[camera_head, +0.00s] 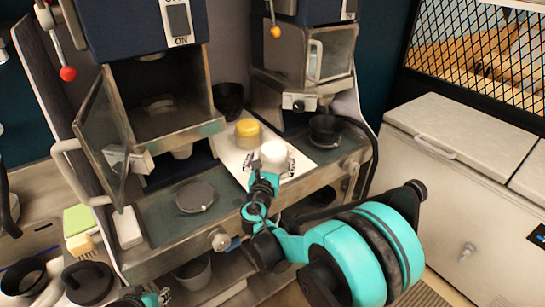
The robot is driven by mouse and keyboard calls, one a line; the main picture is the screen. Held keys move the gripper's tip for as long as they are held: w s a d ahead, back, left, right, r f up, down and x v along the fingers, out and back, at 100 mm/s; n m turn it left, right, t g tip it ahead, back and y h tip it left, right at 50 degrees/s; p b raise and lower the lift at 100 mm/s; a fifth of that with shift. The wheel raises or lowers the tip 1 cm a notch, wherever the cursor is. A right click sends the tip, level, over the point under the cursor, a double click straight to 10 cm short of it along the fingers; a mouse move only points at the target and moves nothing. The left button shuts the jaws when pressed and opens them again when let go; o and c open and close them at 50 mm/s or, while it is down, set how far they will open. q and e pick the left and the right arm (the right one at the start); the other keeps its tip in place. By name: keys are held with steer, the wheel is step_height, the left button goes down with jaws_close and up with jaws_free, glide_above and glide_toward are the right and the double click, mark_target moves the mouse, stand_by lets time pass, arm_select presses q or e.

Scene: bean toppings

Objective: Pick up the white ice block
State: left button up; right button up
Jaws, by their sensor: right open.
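The white ice block (273,152) is a small white cylinder standing on a pale board (231,157) on the counter. My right gripper (271,163) is open, with one finger on each side of the block's near part. I cannot tell whether the fingers touch it. The gripper hides the block's lower front. A small part of my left gripper (150,298) shows at the bottom edge; its jaws are too small and cut off to read.
A yellow-topped cylinder (247,132) stands just behind and left of the block. A dark cup (325,129) is to the right and a dark bowl (229,98) is behind. An open machine door (103,139) stands at left. A white chest (460,165) is at right.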

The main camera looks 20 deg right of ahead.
mark_target(274, 147)
steer(key=x, duration=0.1)
steer(key=b+x, duration=0.1)
steer(key=x, duration=0.2)
steer(key=shift+w+f, duration=0.2)
steer(key=shift+f, duration=0.1)
steer(key=shift+w+d+r, duration=0.1)
steer(key=shift+w+d, duration=0.1)
steer(key=shift+w, duration=0.25)
steer(key=c, duration=1.7)
